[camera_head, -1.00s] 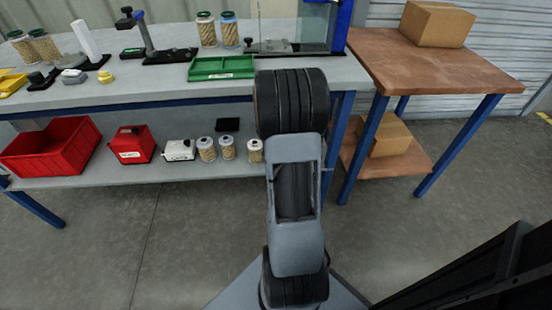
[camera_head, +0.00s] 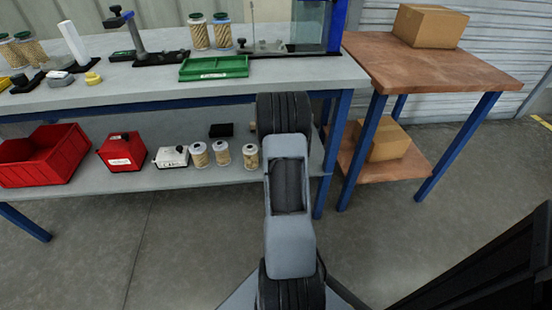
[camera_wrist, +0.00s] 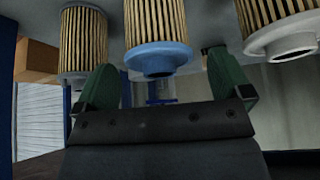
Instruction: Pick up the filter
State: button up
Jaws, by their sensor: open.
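Three pleated filters stand in a row on the lower shelf in the head view: left (camera_head: 198,156), middle (camera_head: 222,154) and right (camera_head: 251,156). The wrist view seems upside down and shows three pleated filters close up. The middle one (camera_wrist: 157,30) has a blue cap; the left (camera_wrist: 83,40) and right (camera_wrist: 278,25) ones have grey caps. My gripper (camera_wrist: 165,90) has green fingers spread apart and empty. The blue-capped filter is between their lines, beyond the tips and apart from them. In the head view my arm hides the gripper.
A red bin (camera_head: 48,160), a red container (camera_head: 122,152) and a white box (camera_head: 172,157) share the lower shelf. A wooden table (camera_head: 430,65) stands to the right.

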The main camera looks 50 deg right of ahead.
jog(key=shift+b+x, duration=0.35)
jog(key=shift+x, duration=1.2)
jog(key=shift+c, duration=0.4)
jog(key=c, duration=0.9)
